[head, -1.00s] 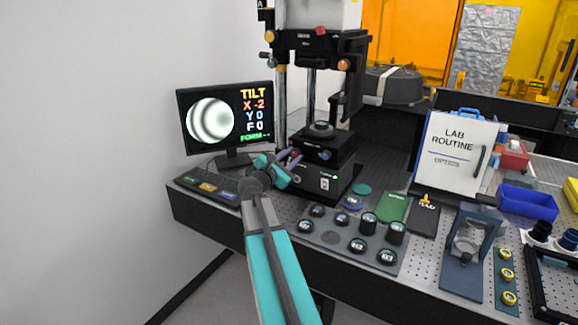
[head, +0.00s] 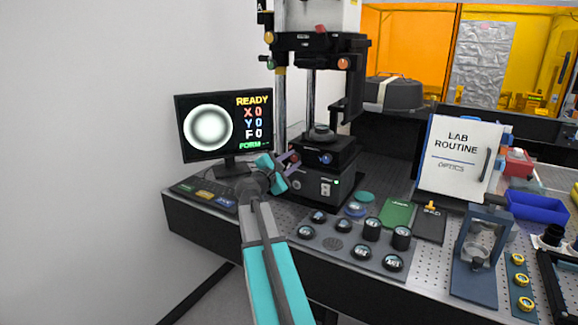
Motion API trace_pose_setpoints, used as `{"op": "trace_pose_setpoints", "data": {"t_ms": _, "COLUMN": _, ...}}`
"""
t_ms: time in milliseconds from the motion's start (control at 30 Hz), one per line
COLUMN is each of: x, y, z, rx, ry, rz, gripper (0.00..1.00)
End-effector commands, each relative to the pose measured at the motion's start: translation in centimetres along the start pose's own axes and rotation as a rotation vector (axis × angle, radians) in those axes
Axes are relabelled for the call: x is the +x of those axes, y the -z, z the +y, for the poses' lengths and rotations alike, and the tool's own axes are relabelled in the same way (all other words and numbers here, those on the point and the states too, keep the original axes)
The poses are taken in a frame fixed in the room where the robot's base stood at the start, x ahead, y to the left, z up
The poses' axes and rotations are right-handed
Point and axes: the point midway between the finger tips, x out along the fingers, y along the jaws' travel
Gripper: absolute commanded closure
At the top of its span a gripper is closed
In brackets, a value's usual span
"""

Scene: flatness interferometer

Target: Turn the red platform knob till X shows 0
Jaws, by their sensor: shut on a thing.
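The red platform knob (head: 294,160) is on the left of the platform front and partly hidden by my fingers. A blue knob (head: 325,158) is to its right.
A keypad (head: 207,193) lies below the monitor. A tray of round optics (head: 340,268) sits in front of the instrument. A Lab Routine board (head: 459,160), a blue bin (head: 538,207) and a blue-grey stand (head: 478,262) are at the right.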

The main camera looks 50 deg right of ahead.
Motion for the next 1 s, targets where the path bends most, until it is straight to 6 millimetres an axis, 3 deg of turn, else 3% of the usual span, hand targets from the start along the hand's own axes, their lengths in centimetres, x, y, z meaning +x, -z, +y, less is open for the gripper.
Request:
{"op": "trace_pose_setpoints", "data": {"t_ms": 367, "x": 0.4, "y": -0.5, "z": 0.2, "rx": 0.001, "ry": -0.001, "rz": -0.01, "gripper": 0.95}}
{"op": "trace_pose_setpoints", "data": {"t_ms": 400, "x": 0.4, "y": -0.5, "z": 0.2, "rx": 0.001, "ry": -0.002, "rz": -0.01, "gripper": 0.69}}
{"op": "trace_pose_setpoints", "data": {"t_ms": 500, "x": 0.3, "y": -0.4, "z": 0.1, "rx": 0.001, "ry": -0.001, "rz": -0.008, "gripper": 0.54}}
{"op": "trace_pose_setpoints", "data": {"t_ms": 1000, "x": -0.7, "y": -0.1, "z": 0.0, "rx": 0.003, "ry": -0.001, "rz": -0.001, "gripper": 0.54}}
